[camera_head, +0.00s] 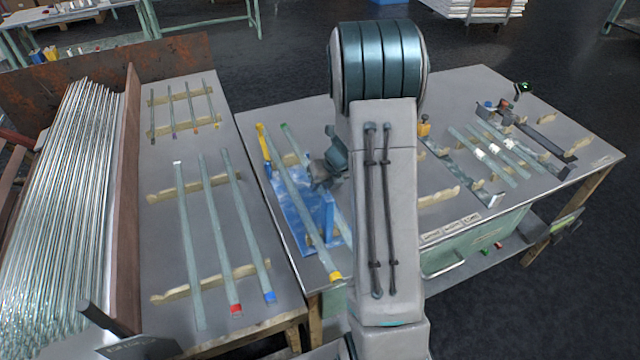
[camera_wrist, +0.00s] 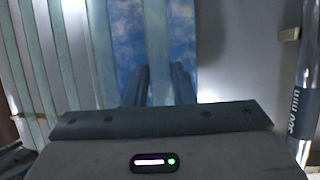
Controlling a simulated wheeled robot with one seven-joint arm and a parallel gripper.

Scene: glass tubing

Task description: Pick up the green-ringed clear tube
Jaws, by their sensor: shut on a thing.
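The clear tube with a green end (camera_head: 292,140) lies slanted on the centre table, over a blue mat; my arm hides part of it. My gripper (camera_head: 318,178) is down at its middle. In the wrist view, my gripper (camera_wrist: 159,82) has one finger on each side of a clear tube (camera_wrist: 159,50) and is shut on it. The green ring does not show in the wrist view. I cannot tell whether the tube is clear of its rests.
A yellow-ended tube (camera_head: 302,203) lies close on the left. The blue mat (camera_head: 287,196) is beneath. Tubes with red (camera_head: 220,245) and blue (camera_head: 245,215) ends lie on the left table. Several tubes rest at right.

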